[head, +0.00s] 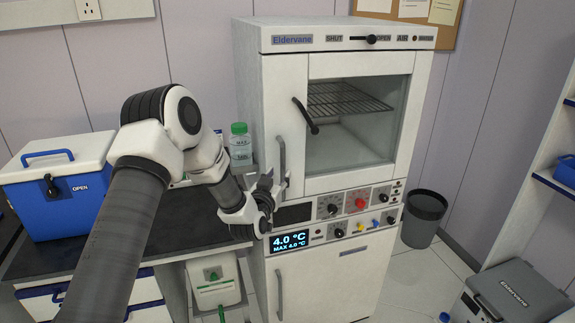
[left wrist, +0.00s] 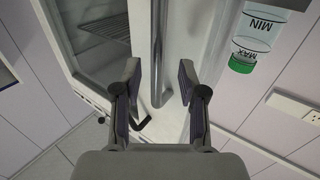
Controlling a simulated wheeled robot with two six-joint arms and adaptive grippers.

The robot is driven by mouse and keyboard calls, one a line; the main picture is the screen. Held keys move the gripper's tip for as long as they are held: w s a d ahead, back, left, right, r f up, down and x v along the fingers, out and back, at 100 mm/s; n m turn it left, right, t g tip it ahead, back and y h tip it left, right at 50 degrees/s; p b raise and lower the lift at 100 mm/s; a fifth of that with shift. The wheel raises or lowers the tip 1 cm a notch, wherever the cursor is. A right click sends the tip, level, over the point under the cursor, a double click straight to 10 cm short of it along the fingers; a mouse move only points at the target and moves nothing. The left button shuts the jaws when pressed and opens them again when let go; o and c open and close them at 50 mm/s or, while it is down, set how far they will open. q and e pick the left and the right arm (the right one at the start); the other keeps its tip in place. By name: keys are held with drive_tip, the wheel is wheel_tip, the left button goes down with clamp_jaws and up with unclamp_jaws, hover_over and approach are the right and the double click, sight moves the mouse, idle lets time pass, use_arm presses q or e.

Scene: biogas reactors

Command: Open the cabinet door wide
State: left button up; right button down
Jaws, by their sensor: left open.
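The white Eldervane cabinet (head: 262,100) stands in the middle of the head view. Its upper door has a glass window (head: 350,145) with a wire shelf behind it, and looks closed. A black lever handle (head: 306,115) sits at the window's left side. A grey vertical bar handle (head: 282,158) is on the left of the cabinet front. My left gripper (head: 274,192) is open at the lower end of this bar. In the left wrist view, the bar handle (left wrist: 159,50) runs between the spread fingers of the gripper (left wrist: 159,82); contact cannot be told. My right gripper is out of view.
A control panel (head: 345,205) and a lower door (head: 330,280) with its own bar handle lie below. A bin (head: 424,215) stands right.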

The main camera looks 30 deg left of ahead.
sight(283, 171)
use_arm(q)
drive_tip(key=w, duration=0.3)
drive_tip(key=shift+r+p, duration=0.2)
drive_tip(key=shift+p, duration=0.2)
drive_tip(key=shift+w+a, duration=0.2)
drive_tip(key=shift+w, duration=0.2)
drive_tip(key=shift+a+f, duration=0.2)
drive_tip(key=shift+a, duration=0.15)
drive_tip(key=shift+d, duration=0.15)
clamp_jaws()
drive_tip(key=shift+d, duration=0.1)
